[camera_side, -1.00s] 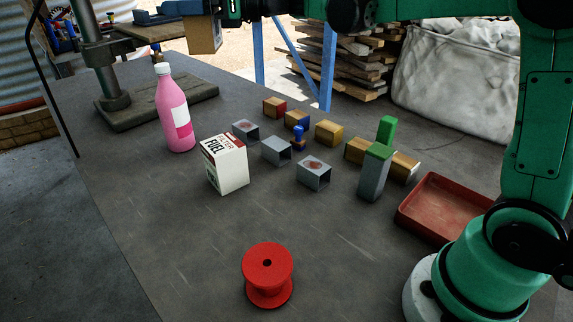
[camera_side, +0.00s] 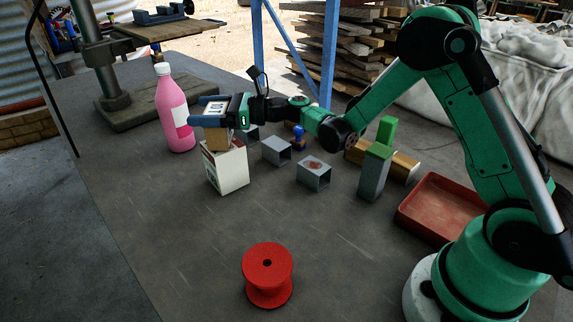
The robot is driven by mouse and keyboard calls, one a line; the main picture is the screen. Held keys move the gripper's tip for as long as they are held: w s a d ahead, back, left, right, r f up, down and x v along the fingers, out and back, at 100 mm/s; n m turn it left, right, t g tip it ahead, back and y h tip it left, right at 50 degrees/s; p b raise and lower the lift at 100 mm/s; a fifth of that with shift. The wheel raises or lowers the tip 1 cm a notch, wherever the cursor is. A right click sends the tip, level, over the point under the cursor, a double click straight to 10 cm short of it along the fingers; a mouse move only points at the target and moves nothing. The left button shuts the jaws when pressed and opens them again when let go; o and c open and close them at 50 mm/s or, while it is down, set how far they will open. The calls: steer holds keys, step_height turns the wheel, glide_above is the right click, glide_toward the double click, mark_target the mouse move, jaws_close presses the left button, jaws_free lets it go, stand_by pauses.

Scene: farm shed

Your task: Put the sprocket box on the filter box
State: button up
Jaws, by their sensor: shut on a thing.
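The sprocket box, a small brown carton (camera_side: 216,140) with a pale label on top, is in my gripper (camera_side: 204,111). My gripper is shut on it, with blue fingers along two sides. The filter box (camera_side: 230,172), white with dark lettering, stands upright on the table directly below the sprocket box in the picture. Its top is largely hidden by the brown carton. I cannot tell whether the two boxes touch or a small gap remains.
A pink bottle (camera_side: 173,110) stands close to the left of my gripper. Grey metal tubes (camera_side: 314,174), a blue-handled stamp (camera_side: 298,138), a green-topped grey block (camera_side: 374,172) and a red tray (camera_side: 440,207) are to the right. A red spool (camera_side: 267,275) stands in front. The front-left table is clear.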

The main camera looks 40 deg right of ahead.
steer(key=shift+f, duration=0.15)
steer(key=o, duration=1.2)
steer(key=shift+c, duration=0.2)
steer(key=v, duration=1.2)
steer(key=s+n+g+h, duration=0.2)
steer(key=s+n+h, duration=0.4)
steer(key=n, duration=0.7)
steer(key=s+a+n+g+h, duration=0.1)
steer(key=s+n+g+h, duration=0.2)
steer(key=n, duration=1.1)
steer(key=shift+s+a+f+g+h, duration=0.2)
steer(key=shift+s+a+g+h, duration=0.15)
steer(key=shift+s+h, duration=1.65)
